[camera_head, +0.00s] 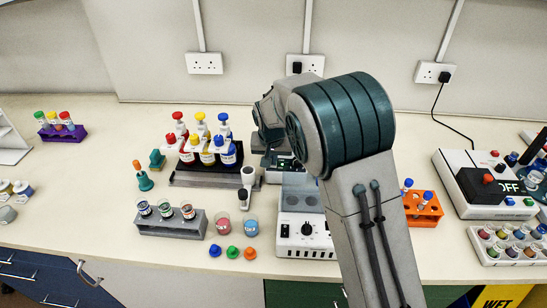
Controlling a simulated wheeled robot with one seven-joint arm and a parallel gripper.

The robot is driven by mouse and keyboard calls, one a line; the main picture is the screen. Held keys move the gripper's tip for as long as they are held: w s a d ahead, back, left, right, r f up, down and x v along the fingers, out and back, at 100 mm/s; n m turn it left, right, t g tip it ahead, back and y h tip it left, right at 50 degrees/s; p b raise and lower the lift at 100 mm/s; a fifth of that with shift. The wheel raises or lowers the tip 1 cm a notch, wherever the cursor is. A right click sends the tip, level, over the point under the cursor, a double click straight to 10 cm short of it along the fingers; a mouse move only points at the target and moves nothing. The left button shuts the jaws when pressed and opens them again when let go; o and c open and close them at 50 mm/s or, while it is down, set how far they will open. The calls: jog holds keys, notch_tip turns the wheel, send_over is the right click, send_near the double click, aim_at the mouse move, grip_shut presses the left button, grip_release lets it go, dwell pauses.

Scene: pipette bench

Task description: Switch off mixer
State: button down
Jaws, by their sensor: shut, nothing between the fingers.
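A white device with a black knob (306,229) on its front stands at the front middle of the bench, partly covered by my arm. Another white and black device (458,162) stands at the right. It has a raised black block with a red top (488,178) and the word OFF (510,188) beside it. I cannot tell for sure which of the two is the mixer. My arm rises from the bottom and bends over the middle of the bench. Its far end drops behind its own elbow, and my gripper's fingers cannot be made out.
A rack of colour-capped bottles (174,179), a grey vial rack (154,228) and loose coloured caps (232,252) are left of my arm. An orange tube rack (425,212) and a white tray of coloured vials (489,249) are to the right.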

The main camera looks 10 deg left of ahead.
jog(key=v, duration=0.1)
jog(key=p+v, duration=0.1)
jog(key=v, duration=0.1)
jog(key=w+p+v, duration=0.1)
jog(key=shift+s+r, duration=0.15)
jog(key=shift+r, duration=0.4)
jog(key=b+v, duration=0.2)
jog(key=v, duration=0.7)
jog(key=shift+s+b, duration=0.3)
jog(key=shift+d, duration=0.1)
